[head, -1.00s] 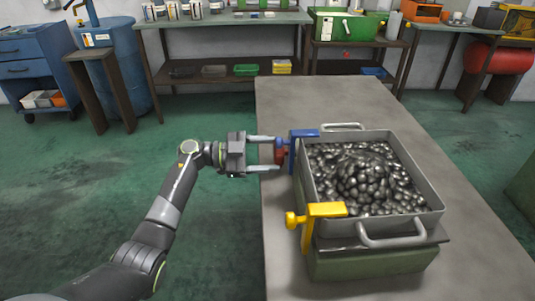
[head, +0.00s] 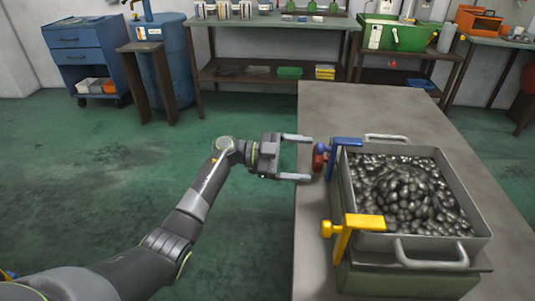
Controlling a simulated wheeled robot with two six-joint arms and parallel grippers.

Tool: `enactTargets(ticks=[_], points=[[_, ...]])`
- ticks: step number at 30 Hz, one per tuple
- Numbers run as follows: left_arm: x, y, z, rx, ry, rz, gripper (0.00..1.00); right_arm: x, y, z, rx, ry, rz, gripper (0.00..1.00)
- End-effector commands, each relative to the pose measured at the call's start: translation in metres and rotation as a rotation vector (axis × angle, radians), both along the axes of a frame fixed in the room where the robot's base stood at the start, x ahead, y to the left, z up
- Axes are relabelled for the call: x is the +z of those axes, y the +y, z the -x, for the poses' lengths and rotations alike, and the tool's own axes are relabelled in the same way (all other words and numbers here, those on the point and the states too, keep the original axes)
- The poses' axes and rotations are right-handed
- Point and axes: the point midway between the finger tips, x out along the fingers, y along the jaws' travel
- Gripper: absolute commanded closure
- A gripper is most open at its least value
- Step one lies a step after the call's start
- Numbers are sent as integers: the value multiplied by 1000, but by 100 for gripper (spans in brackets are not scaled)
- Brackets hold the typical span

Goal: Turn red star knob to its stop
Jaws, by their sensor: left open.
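The red star knob (head: 320,158) sits on the left side of the blue clamp (head: 345,145), at the far left corner of a metal bin (head: 474,192). My left gripper (head: 304,158) comes in from the left and is open. Its two fingers point right, toward the knob. The knob appears just beyond the fingertips, and I cannot tell whether they touch it. A yellow clamp (head: 360,221) with a yellow knob (head: 327,229) sits at the near left corner of the bin. My right gripper is not in view.
The bin holds a heap of dark metal pieces (head: 408,190) and has handles at both ends. It stands on a green base on the grey table (head: 340,100). Shelves and a blue drawer cabinet (head: 85,55) stand behind. Green floor (head: 90,190) is free at left.

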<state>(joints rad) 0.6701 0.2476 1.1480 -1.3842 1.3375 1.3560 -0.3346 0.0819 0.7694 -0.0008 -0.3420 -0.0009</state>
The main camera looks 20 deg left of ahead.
Motion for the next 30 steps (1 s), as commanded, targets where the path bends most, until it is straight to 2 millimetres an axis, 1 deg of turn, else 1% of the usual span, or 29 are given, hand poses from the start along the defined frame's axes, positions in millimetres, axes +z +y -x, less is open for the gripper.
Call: enactTargets(ticks=[1,2,12,15,18,21,24,30], points=[[-1,11,1,4,0,-5,17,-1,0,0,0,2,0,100],[-1,17,3,4,0,-4,17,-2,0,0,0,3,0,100],[-1,100,18,5,1,-5,17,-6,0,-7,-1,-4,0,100],[-1,121,21,4,2,-6,17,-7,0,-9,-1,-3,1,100],[-1,137,25,3,2,-4,17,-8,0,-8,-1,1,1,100],[0,148,27,3,1,-3,17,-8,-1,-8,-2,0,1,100],[1,154,28,1,0,-3,17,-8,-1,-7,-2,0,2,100],[1,157,29,0,0,-1,17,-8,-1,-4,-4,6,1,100]])
